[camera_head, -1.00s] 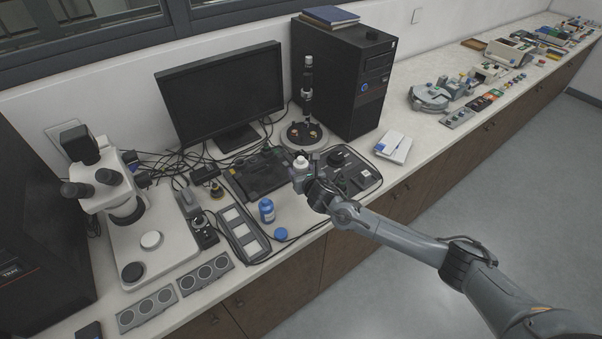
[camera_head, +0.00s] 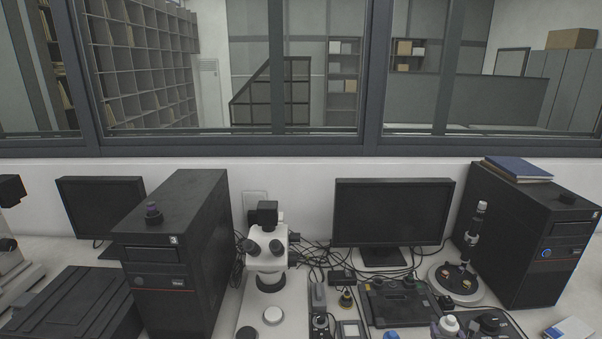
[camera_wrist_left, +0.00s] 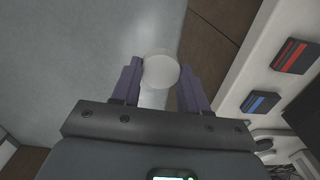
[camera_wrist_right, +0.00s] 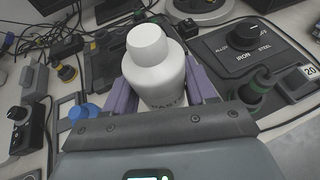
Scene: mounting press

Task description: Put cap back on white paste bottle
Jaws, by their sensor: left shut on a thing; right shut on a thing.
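The white paste bottle (camera_wrist_right: 155,78), with lettering on its front, stands upright between the fingers of my right gripper (camera_wrist_right: 163,95), which is shut on it. Its narrow white top (camera_wrist_right: 148,43) points up; I cannot tell whether this is a bare neck. In the head view the bottle (camera_head: 449,325) shows at the bottom edge, with the gripper mostly cut off. My left gripper (camera_wrist_left: 162,84) is shut on a round white piece that looks like the cap (camera_wrist_left: 160,71), seen over the grey floor. The left gripper is outside the head view.
A dial box (camera_wrist_right: 250,42) and a dark green-topped knob (camera_wrist_right: 262,82) stand right of the bottle. A blue item (camera_wrist_right: 84,112) is left of it. The microscope (camera_head: 268,260), monitor (camera_head: 392,212) and computer tower (camera_head: 525,230) crowd the bench. Coloured boxes (camera_wrist_left: 292,54) lie on the bench right of the left gripper.

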